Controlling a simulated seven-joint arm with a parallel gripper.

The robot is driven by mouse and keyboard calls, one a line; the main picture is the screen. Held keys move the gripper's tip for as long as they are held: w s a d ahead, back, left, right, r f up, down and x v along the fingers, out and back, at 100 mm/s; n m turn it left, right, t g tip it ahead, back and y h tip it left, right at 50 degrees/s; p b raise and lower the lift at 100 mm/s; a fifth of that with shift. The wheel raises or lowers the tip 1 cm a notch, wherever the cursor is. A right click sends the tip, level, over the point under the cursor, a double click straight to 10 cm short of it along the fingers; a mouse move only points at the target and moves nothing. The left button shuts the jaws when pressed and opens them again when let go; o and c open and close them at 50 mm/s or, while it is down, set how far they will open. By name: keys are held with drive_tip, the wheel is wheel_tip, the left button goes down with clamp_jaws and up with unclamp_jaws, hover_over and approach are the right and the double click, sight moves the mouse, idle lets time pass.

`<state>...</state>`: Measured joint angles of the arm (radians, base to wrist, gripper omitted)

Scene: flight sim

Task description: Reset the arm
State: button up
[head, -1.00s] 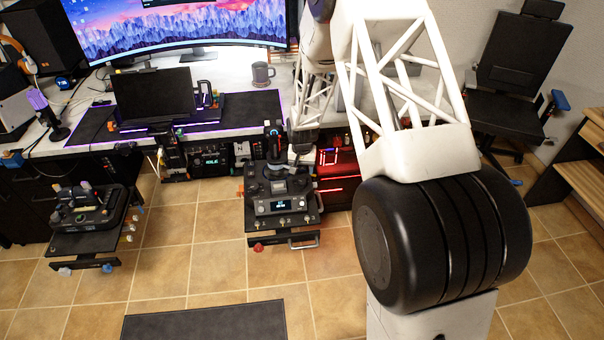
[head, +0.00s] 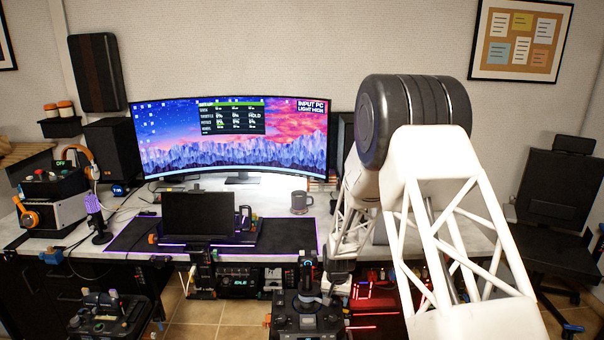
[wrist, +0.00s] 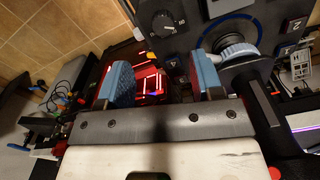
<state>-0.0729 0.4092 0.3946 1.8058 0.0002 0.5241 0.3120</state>
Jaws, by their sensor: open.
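My gripper (wrist: 163,82) is open in the wrist view, its two blue-padded fingers apart with nothing between them. Red-lit equipment shows beyond the gap. The right finger is close to a grey-blue ribbed wheel or collar (wrist: 236,54) on a dark control panel (wrist: 190,22); I cannot tell whether they touch. In the head view my arm rises at the right, bends at a high elbow and reaches down beside the joystick unit (head: 305,315). The gripper end there is small and partly hidden by my own arm.
A desk (head: 465,238) carries a wide curved monitor (head: 235,140), a small dark screen (head: 198,214), a mug (head: 301,202) and a microphone (head: 97,220). Another control unit (head: 105,315) stands at the lower left. A black chair (head: 553,200) stands at the right. Open tiled floor shows between the units.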

drive_tip(key=s+d+r, duration=0.1)
drive_tip(key=s+r, duration=0.5)
drive_tip(key=r, duration=0.4)
drive_tip(key=s+d+r+n+t, duration=0.1)
drive_tip(key=s+r, duration=0.6)
drive_tip(key=r, duration=0.2)
drive_tip(key=s+d+r, duration=0.2)
drive_tip(key=s+r, duration=0.4)
drive_tip(key=r, duration=0.4)
drive_tip(key=s+r, duration=0.3)
drive_tip(key=s, duration=0.6)
drive_tip(key=s+d+r+n+t, duration=0.1)
drive_tip(key=s+r, duration=0.3)
drive_tip(key=s, duration=0.6)
drive_tip(key=s+d+r, duration=0.1)
drive_tip(key=s+r, duration=0.2)
drive_tip(key=s, duration=0.6)
drive_tip(key=shift+s+r+n+t, duration=0.25)
drive_tip(key=shift+r+n+t, duration=0.05)
